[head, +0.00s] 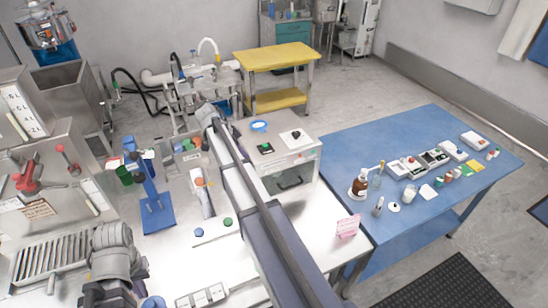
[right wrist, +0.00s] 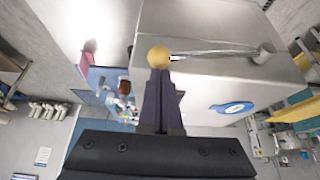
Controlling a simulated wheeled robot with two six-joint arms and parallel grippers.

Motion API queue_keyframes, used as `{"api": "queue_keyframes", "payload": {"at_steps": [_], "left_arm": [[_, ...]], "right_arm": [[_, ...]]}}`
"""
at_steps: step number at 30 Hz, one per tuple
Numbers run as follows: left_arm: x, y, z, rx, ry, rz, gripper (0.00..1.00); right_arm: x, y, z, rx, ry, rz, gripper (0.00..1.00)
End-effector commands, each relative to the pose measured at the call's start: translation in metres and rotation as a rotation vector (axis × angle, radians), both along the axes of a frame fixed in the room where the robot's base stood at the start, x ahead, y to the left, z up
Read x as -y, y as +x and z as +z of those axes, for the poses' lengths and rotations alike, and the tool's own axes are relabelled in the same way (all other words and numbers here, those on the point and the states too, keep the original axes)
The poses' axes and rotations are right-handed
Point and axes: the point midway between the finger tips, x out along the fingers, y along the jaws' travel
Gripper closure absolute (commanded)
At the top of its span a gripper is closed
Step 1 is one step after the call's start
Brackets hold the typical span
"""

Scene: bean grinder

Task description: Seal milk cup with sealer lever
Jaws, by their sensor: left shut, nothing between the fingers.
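A metal box machine (head: 300,172), apparently the sealer, stands at the right end of the steel counter. A blue ring (head: 259,126) is on its top and also shows in the right wrist view (right wrist: 232,107). In the right wrist view, a thin metal lever (right wrist: 215,51) ends in a yellow ball knob (right wrist: 158,57). My right fingertips (right wrist: 160,72) are close together at this knob; whether they grip it is unclear. My right arm hides the lever in the head view. My left gripper (head: 90,294) is shut and empty, low at left. A small whitish cup (head: 410,193), possibly the milk cup, stands on the blue table.
The blue table (head: 425,232) holds a brown bottle (head: 360,187) and several small devices. A blue stand (head: 157,212) is on the counter at left, near coloured bins (head: 188,148). A pink sign (head: 347,227) stands at the counter's right edge. A yellow-topped cart (head: 275,57) is behind.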

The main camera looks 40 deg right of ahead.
Motion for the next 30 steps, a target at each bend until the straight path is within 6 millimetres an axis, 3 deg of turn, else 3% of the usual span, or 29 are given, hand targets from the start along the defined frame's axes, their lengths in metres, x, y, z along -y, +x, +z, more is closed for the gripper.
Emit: {"api": "queue_keyframes", "payload": {"at_steps": [8, 30], "left_arm": [[0.0, 0.0, -0.01, 0.0, 0.0, 0.0, 1.0], [0.0, 0.0, -0.012, 0.0, 0.0, 0.0, 1.0]], "right_arm": [[-0.001, -0.002, -0.01, 0.0, 0.0, 0.0, 1.0], [-0.001, -0.002, -0.012, 0.0, 0.001, 0.0, 1.0]]}}
